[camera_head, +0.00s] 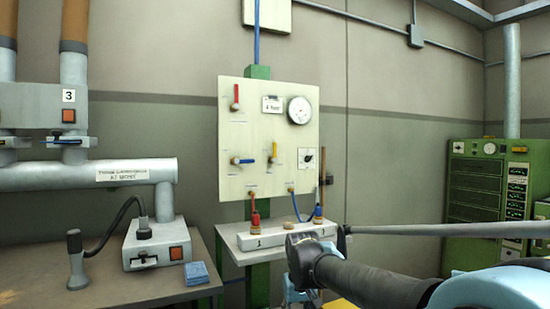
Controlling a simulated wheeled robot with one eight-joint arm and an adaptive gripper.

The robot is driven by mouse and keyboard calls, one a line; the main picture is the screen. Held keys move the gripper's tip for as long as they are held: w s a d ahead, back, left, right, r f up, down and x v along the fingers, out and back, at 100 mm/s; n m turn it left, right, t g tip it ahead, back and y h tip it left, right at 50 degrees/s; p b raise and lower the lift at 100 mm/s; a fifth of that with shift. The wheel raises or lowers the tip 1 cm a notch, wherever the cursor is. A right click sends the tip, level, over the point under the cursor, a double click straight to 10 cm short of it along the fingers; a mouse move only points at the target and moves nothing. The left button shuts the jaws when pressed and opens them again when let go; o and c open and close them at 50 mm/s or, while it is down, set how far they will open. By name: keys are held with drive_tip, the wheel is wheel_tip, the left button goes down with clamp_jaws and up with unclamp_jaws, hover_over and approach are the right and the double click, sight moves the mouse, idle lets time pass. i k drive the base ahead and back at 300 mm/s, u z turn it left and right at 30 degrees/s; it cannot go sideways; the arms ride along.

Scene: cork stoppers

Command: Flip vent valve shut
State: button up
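A cream valve panel (275,92) stands upright on a green post. It carries a red lever (236,95) standing vertical at the upper left. The valve labels are too small to read, so I cannot tell which is the vent valve. My gripper (300,250) is in front of the white ledge below the panel, apart from the levers in the picture. Its fingers are dark and too unclear to show open or shut.
The white ledge (262,242) holds cork stoppers under red and blue hoses. A round gauge (299,110) is at the panel's upper right. A green cabinet (475,185) stands at right.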

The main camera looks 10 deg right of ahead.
sight(273, 160)
drive_tip(key=u, duration=0.2)
drive_tip(key=k, duration=1.6)
drive_tip(key=u, duration=0.7)
drive_tip(key=i, duration=1)
drive_tip(key=u, duration=0.05)
